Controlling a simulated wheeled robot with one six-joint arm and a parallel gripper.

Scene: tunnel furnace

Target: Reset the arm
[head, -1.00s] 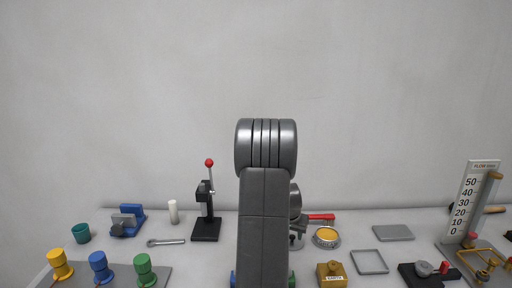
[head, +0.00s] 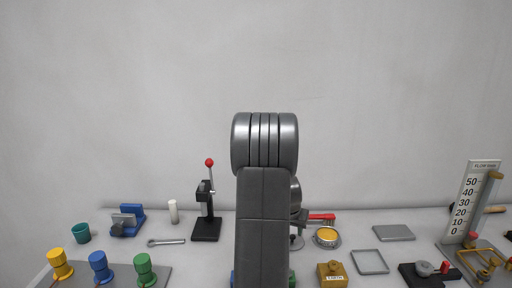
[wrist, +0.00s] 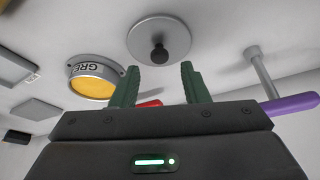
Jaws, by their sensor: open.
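My gripper (wrist: 158,70) shows in the wrist view with its two green fingers apart and nothing between their tips. A grey round disc with a black knob (wrist: 159,42) lies beyond the fingertips, apart from them as far as I can tell. In the head view my own grey arm stands upright in the middle and hides most of the gripper and part of the table behind it.
A yellow-topped round tin (head: 327,236) and a red-handled tool (head: 320,216) lie right of my arm. A black stand with a red-tipped lever (head: 206,225) is at left. A yellow block (head: 332,274), grey frame (head: 370,262) and flow gauge (head: 470,205) stand right.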

